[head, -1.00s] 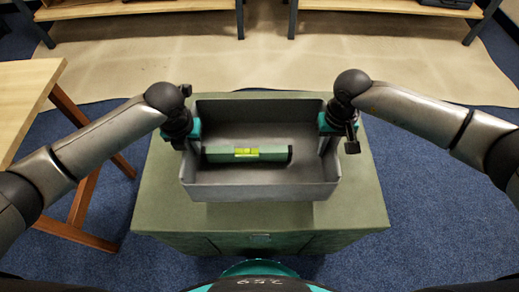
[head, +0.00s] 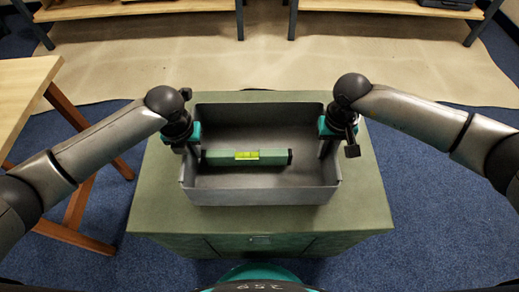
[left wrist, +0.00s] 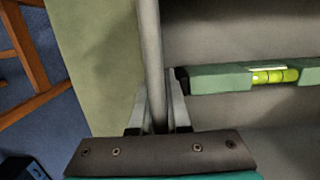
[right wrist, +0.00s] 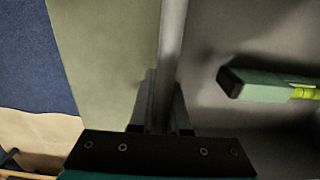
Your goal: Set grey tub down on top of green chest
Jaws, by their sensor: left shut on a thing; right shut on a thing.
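The grey tub (head: 260,196) is level over the middle of the green chest's top (head: 362,205) in the head view. Its base looks on or very close to the chest top; contact is hard to tell. My left gripper (head: 195,148) is shut on the tub's left wall, and my right gripper (head: 326,146) is shut on its right wall. In the left wrist view the fingers (left wrist: 158,118) straddle the tub wall (left wrist: 151,50). The right wrist view shows the same grip (right wrist: 162,108) on the other wall (right wrist: 172,40).
A green spirit level (head: 222,158) with a yellow vial lies inside the tub. A wooden table (head: 25,90) stands at the left. Shelving (head: 140,8) stands at the back, behind a beige floor mat (head: 270,60). Bare chest top shows around the tub.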

